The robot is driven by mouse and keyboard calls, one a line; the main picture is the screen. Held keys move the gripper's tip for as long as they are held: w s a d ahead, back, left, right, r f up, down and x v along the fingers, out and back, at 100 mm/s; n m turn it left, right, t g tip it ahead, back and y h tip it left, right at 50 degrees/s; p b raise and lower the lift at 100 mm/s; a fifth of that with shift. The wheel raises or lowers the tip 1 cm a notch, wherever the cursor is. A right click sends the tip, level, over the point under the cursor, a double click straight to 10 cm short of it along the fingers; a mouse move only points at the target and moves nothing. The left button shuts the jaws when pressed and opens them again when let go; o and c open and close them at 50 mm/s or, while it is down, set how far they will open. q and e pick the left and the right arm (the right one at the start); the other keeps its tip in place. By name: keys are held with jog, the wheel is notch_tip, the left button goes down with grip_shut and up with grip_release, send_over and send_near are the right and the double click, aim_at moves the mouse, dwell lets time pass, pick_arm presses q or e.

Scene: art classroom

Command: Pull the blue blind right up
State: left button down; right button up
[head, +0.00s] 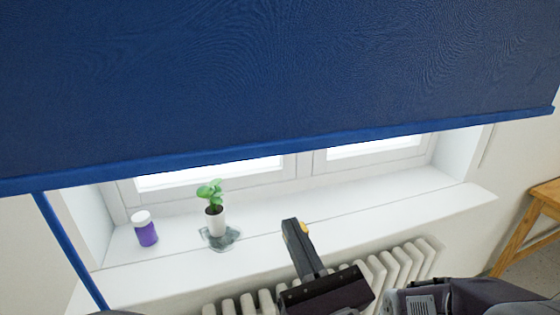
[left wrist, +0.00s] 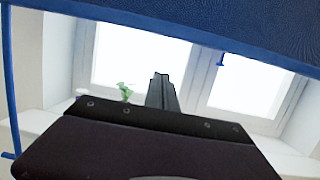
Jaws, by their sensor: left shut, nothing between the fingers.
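The blue blind (head: 270,75) fills the top of the head view. Its bottom bar (head: 300,146) slants across the window, and the lower part of the window shows beneath it. A blue strip (head: 68,248) runs down at the left. My left gripper (head: 290,224) is shut and empty, in front of the sill and below the bar in the head view; it also shows in the left wrist view (left wrist: 161,77). My right gripper is not in view.
On the white sill (head: 365,205) stand a potted plant (head: 214,212) and a purple jar with a white lid (head: 145,229). A white radiator (head: 405,268) is below the sill. A wooden table (head: 540,205) is at the right.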

pick_arm(q)
jog(key=w+a+r+h+p, duration=0.1)
jog(key=w+a+r, duration=0.1)
jog(key=w+r, duration=0.4)
jog(key=shift+w+a+r+m+p, duration=0.2)
jog(key=shift+w+a+m+p, duration=0.15)
jog(key=shift+w, duration=0.9)
